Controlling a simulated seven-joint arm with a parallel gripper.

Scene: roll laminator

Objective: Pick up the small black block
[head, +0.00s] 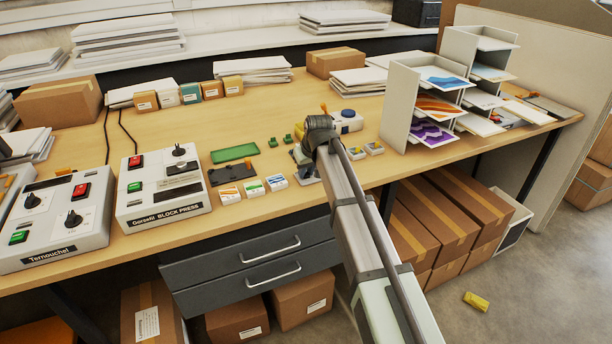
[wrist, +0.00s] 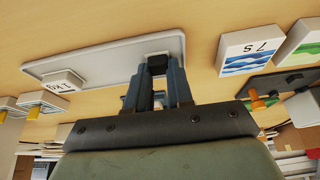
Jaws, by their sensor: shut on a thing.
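The small black block (wrist: 158,69) shows between my gripper's fingertips in the wrist view, at the right end of a pale grey tray (wrist: 105,61). My gripper (wrist: 157,76) is shut on it. Whether the block touches the tray is not clear. In the head view my arm covers most of the gripper (head: 303,155), and the block is hidden there.
A white block with upside-down lettering (wrist: 63,80) sits at the tray's left end. White picture blocks (wrist: 248,50) and a black plate (head: 232,172) lie nearby. The Gorsefil block press (head: 163,190) stands left; paper shelves (head: 400,105) stand right.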

